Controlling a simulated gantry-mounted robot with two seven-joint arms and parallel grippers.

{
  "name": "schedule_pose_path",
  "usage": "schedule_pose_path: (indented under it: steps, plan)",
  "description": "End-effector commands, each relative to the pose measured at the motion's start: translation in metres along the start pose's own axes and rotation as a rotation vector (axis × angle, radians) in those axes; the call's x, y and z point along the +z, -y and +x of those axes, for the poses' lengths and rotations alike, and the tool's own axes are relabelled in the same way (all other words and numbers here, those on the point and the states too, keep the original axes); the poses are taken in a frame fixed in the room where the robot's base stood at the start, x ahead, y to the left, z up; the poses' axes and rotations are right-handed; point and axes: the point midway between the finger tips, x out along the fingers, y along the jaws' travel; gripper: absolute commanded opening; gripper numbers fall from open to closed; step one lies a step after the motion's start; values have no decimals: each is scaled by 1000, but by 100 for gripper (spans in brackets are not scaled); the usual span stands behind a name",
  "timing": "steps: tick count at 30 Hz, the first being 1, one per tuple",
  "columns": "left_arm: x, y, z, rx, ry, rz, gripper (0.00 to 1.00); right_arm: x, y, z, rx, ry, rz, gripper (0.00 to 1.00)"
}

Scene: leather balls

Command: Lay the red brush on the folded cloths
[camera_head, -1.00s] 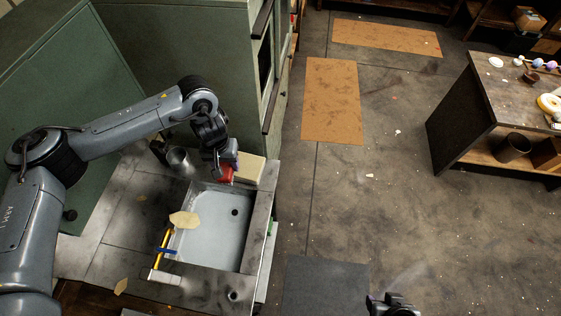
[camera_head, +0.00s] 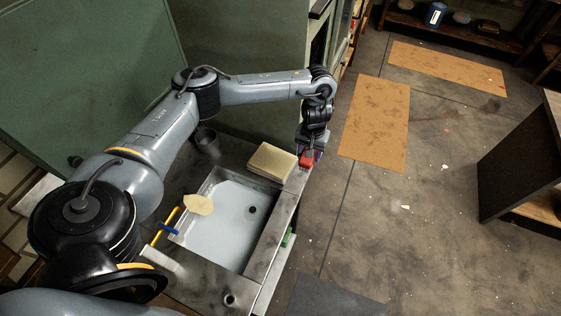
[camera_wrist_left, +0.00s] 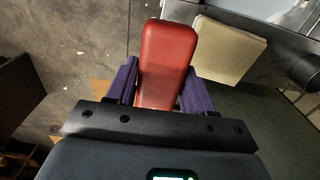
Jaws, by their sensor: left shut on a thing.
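My left gripper (camera_head: 308,155) is shut on the red brush (camera_head: 306,160) and holds it just right of the folded cloths, by the right edge of the sink counter. In the left wrist view the red brush (camera_wrist_left: 166,62) sits between the purple fingers of the gripper (camera_wrist_left: 160,85). The folded cloths (camera_head: 271,162) are a cream, square stack on the counter behind the sink. They also show in the left wrist view (camera_wrist_left: 228,50), beside the brush and apart from it in the picture. My right gripper is not in view.
The sink basin (camera_head: 222,226) lies in front of the cloths, with a pale flat piece (camera_head: 199,204) at its left edge. A metal cup (camera_head: 207,141) stands left of the cloths. A green cabinet (camera_head: 250,125) rises behind. Open floor lies to the right.

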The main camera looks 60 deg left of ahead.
Motion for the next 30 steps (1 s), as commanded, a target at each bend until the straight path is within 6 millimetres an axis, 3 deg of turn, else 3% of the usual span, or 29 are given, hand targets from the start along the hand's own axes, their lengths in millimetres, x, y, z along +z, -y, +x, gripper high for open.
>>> schedule_pose_path:
  steps: [15, 21, 26, 30]
  plan:
    - [-18, 90, 62, -3, 2, -3, 28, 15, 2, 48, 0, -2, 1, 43]
    - [-22, 108, 70, -1, 1, -1, 28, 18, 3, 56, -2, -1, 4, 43]
    - [-23, 110, 74, -1, 1, 1, 28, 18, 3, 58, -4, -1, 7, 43]
    - [-22, 110, 90, -2, 2, 2, 28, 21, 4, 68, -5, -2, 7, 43]
